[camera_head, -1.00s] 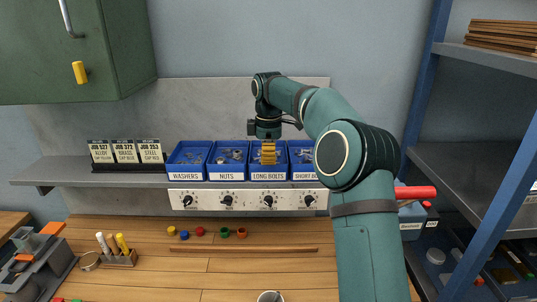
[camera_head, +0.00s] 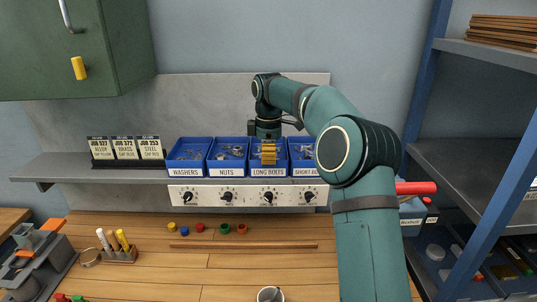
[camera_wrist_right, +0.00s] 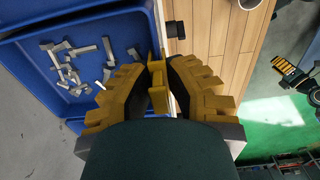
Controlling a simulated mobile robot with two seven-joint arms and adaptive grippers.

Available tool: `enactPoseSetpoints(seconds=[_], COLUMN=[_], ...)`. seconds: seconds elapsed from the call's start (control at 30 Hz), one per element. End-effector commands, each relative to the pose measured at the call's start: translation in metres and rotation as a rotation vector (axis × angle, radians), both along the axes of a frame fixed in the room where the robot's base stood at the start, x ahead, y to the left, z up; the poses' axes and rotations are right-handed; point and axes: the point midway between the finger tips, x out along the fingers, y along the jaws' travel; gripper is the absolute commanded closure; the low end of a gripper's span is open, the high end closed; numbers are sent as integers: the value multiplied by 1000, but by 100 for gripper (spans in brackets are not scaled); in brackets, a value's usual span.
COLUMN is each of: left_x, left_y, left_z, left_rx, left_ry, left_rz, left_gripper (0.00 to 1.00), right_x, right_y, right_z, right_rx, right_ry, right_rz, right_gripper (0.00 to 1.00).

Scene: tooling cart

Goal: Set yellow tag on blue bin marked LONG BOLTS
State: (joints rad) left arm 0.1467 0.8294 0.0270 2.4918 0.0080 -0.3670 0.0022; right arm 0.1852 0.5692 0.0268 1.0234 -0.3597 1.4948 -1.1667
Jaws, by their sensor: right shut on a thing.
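The blue bin marked LONG BOLTS (camera_head: 253,161) stands on the shelf between the NUTS and SHORT BOLTS bins. My right gripper (camera_head: 268,153) is over its front part, pointing down. In the right wrist view my right gripper (camera_wrist_right: 157,92) is shut on the yellow tag (camera_wrist_right: 156,62), a thin upright piece between the fingertips. The tag is at the front rim of the blue bin (camera_wrist_right: 150,22); whether it touches or straddles the rim I cannot tell. Loose bolts lie inside the bin.
The WASHERS bin (camera_head: 171,158) and NUTS bin (camera_head: 211,160) are at the left, the SHORT BOLTS bin (camera_head: 304,171) at the right. Job cards (camera_head: 125,149) stand further left. A knob panel (camera_head: 248,196) is below the shelf. A mug (camera_head: 270,295) is on the bench.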

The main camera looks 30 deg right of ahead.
Motion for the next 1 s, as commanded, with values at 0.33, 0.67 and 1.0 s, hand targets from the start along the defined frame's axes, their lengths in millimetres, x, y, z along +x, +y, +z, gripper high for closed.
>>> enactPoseSetpoints(seconds=[0.33,0.67,1.0], left_x=[0,0,0], left_y=[0,0,0], left_z=[0,4,7], left_rx=[0,0,0], left_ry=[0,0,0], left_rz=[0,0,0], left_gripper=[46,46,46], right_x=[0,0,0], right_y=[0,0,0], right_z=[-1,0,-2], right_rx=[0,0,-1], right_ry=[0,0,-1], right_rz=[0,0,-1], right_gripper=[100,100,100])
